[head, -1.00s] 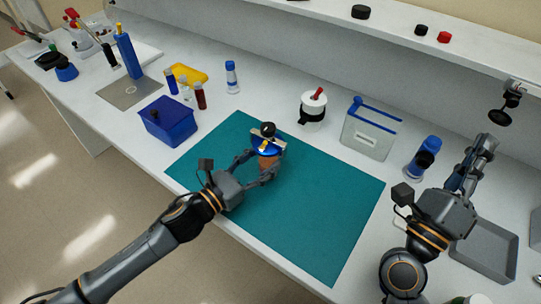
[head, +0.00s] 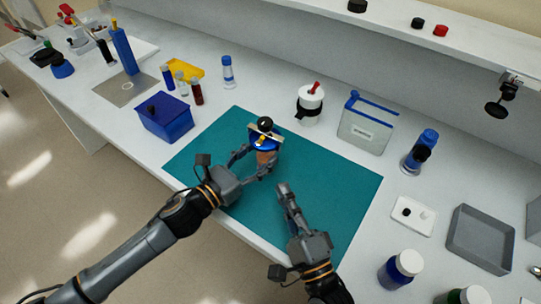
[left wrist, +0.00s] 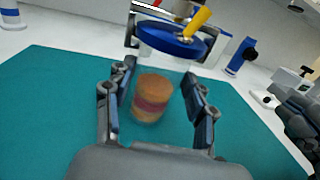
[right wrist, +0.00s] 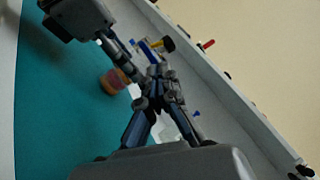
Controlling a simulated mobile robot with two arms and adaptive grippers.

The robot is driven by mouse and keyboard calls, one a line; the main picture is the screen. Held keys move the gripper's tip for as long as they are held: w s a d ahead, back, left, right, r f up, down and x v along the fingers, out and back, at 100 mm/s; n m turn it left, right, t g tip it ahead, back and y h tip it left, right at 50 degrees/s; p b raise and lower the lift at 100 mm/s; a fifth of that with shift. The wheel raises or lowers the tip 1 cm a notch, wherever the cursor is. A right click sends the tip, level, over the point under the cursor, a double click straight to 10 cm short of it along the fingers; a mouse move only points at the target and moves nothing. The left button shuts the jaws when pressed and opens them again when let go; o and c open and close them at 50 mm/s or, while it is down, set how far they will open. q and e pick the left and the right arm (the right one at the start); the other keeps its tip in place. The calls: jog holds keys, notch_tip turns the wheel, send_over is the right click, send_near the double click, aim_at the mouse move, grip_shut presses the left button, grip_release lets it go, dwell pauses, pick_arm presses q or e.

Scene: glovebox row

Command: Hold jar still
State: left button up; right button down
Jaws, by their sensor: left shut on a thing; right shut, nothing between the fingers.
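The jar (head: 265,160) is orange-brown and stands upright on the teal mat. The left wrist view shows it with a reddish band (left wrist: 151,103). A blue disc with a yellow handle (left wrist: 170,40) is above it; whether they touch I cannot tell. In the head view a pale bar and a black knob (head: 265,123) show at the disc. My left gripper (head: 257,163) is shut on the jar, one finger each side. My right gripper (head: 282,188) is shut and empty over the mat, right of the jar and apart from it. The jar also shows in the right wrist view (right wrist: 113,81).
The teal mat (head: 325,215) is mostly bare. A blue bin (head: 166,122) is left of it. Behind it stand a white bottle with a red tip (head: 310,102) and a clear box (head: 364,130). A grey tray (head: 480,238) and blue bottle (head: 400,270) are at right.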

aim_at(262, 138)
jog(key=x, duration=1)
jog(key=shift+w+a+r, duration=0.1)
jog(key=shift+r, duration=0.4)
dwell(0.7)
jog(key=shift+w+a+r, duration=0.25)
jog(key=shift+a+r, duration=0.1)
jog(key=shift+r, duration=0.1)
jog(key=shift+a, duration=0.1)
jog(key=s+d+r, duration=0.3)
jog(key=s, duration=0.5)
jog(key=shift+s+d, duration=0.2)
jog(key=shift+s, duration=0.2)
